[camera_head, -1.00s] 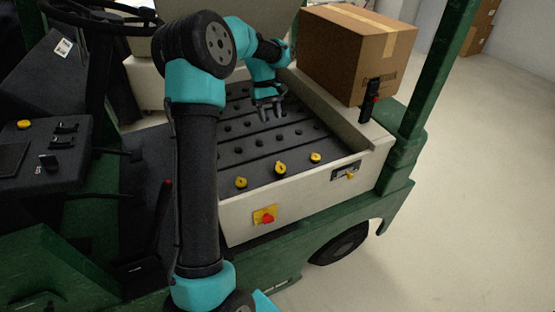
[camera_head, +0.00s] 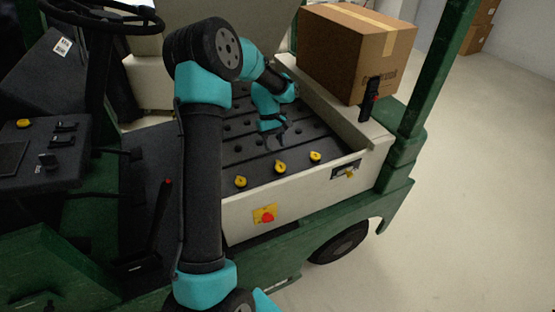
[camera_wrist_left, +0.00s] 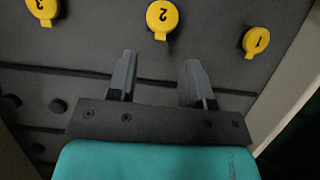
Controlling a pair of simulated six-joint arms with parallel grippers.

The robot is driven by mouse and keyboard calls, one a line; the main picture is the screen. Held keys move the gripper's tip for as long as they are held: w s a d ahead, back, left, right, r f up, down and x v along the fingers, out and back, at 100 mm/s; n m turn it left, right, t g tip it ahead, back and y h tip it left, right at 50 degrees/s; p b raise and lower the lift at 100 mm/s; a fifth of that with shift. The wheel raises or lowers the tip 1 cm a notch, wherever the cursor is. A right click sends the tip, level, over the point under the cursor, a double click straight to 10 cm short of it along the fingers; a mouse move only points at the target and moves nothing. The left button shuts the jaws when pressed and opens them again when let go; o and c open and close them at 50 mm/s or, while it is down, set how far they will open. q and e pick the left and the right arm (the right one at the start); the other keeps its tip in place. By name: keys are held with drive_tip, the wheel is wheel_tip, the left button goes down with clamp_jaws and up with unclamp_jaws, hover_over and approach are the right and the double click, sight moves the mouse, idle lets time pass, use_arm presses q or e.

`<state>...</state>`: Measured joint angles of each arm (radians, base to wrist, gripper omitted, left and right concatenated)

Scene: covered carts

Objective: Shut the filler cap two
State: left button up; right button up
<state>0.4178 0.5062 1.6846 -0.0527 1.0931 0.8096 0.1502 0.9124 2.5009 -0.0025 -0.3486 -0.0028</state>
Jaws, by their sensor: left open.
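Filler cap two is the yellow middle cap (camera_head: 280,168) in a row of three on the dark battery top. It looks taller than its neighbours in the head view, as if its lid is tilted up. In the left wrist view cap two (camera_wrist_left: 162,17), marked 2, is at the top centre, beyond the fingertips. My left gripper (camera_head: 276,141) is open and empty, pointing down just behind cap two, apart from it. Its two spread fingers also show in the left wrist view (camera_wrist_left: 158,74). My right gripper is out of view.
Yellow cap one (camera_wrist_left: 256,41) and cap three (camera_wrist_left: 43,9) flank cap two. Several dark plugs cover the battery top. A pale wall (camera_head: 300,193) with a red-and-yellow switch (camera_head: 265,215) edges the front. A cardboard box (camera_head: 355,52) stands behind, right.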

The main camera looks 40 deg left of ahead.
sight(278, 161)
use_arm(q)
drive_tip(key=x, duration=0.6)
drive_tip(key=shift+d+f, duration=0.15)
drive_tip(key=c, duration=0.6)
